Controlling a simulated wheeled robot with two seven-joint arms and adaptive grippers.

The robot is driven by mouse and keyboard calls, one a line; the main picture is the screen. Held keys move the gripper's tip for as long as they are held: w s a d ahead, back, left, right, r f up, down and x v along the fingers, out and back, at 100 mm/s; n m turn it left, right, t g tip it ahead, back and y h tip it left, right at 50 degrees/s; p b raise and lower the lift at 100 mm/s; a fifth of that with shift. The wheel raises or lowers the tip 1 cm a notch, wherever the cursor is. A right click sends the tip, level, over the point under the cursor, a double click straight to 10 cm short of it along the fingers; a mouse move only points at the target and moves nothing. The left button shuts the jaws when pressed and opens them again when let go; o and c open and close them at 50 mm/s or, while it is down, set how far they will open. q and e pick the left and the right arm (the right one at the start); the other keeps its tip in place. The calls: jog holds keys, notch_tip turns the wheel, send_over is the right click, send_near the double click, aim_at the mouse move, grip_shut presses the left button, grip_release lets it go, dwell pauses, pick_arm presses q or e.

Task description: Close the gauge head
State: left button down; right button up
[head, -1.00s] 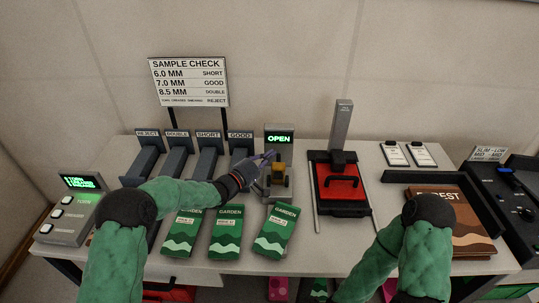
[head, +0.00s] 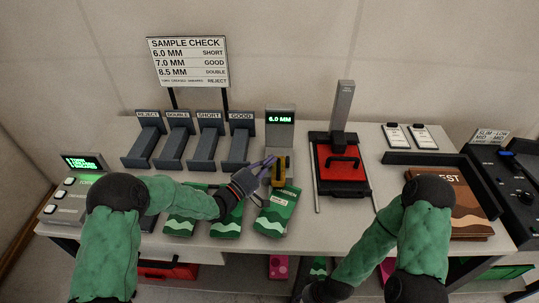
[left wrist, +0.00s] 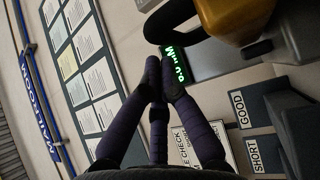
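The gauge (head: 280,133) stands at the back of the table, and its green display reads 6.0 MM. Its yellow head (head: 279,172) is down in front of the display post. My left gripper (head: 262,174) is just left of the yellow head. In the left wrist view, its dark fingers (left wrist: 162,75) come together at the tips with nothing seen between them. The yellow head (left wrist: 238,18) and the lit display (left wrist: 175,65) are beyond them there. I cannot tell whether the fingers touch the head. My right gripper (head: 322,291) is low at the bottom edge, mostly cut off.
Green garden packets (head: 277,212) lie in front of the gauge. Labelled slots (head: 205,148) stand to its left, a red and black press (head: 341,165) to its right. A sample check sign (head: 188,62) rises behind. A brown packet (head: 452,195) sits in a dark tray farther right.

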pick_arm(q)
jog(key=shift+s+f, duration=0.55)
jog(key=shift+f, duration=0.15)
jog(key=shift+r, duration=0.1)
notch_tip(320, 180, up, 10)
dwell(0.7)
